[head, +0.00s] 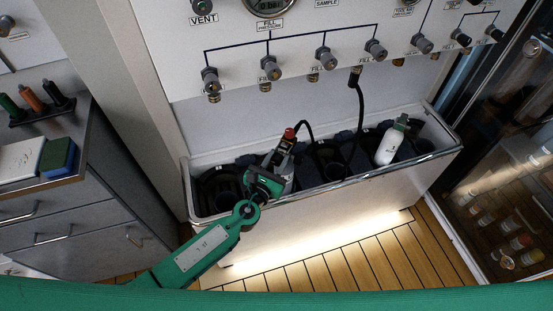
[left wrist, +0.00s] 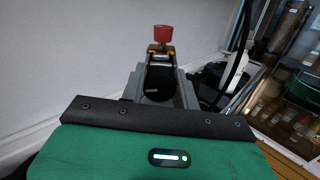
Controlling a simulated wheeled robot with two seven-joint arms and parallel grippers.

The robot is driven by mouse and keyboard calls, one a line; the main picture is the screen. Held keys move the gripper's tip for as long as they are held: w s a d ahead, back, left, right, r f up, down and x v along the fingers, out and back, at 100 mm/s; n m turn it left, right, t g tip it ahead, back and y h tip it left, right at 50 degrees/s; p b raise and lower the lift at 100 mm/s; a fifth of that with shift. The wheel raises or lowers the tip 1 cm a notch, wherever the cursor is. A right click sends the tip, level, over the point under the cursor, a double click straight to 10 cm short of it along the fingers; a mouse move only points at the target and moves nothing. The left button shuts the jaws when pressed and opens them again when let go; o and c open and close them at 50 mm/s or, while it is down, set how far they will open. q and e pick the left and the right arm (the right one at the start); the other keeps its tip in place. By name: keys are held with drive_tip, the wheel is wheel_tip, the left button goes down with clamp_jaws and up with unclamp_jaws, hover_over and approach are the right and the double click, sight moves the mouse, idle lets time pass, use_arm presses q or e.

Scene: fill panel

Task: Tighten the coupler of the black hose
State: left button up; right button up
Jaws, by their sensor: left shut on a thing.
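The black hose (head: 361,105) hangs from a fitting on the panel into the long bin, and a dark length (head: 308,130) arches up beside my left gripper. It also shows in the left wrist view (left wrist: 238,60). My left gripper (head: 284,152) is over the left half of the bin, shut at a cylinder top with a red knob (head: 290,133). In the left wrist view my gripper (left wrist: 160,82) closes around a dark part below brass fittings and the red knob (left wrist: 162,34). The coupler itself is mostly hidden by the jaws. My right gripper is not in view.
The bin (head: 330,188) has a raised metal rim and several dark round holders. A white cylinder (head: 388,147) stands tilted at its right. The white panel (head: 300,25) with several knobs rises behind. A cabinet (head: 70,215) is left, a glass-fronted case (head: 510,190) right.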

use_arm(q)
drive_tip(key=shift+f, duration=0.1)
idle(0.4)
drive_tip(key=o, duration=1)
drive_tip(key=v, duration=0.5)
drive_tip(key=shift+a+f, duration=0.1)
drive_tip(key=b, duration=0.2)
approach(276, 163)
drive_tip(key=v, duration=0.3)
drive_tip(key=shift+a, duration=0.15)
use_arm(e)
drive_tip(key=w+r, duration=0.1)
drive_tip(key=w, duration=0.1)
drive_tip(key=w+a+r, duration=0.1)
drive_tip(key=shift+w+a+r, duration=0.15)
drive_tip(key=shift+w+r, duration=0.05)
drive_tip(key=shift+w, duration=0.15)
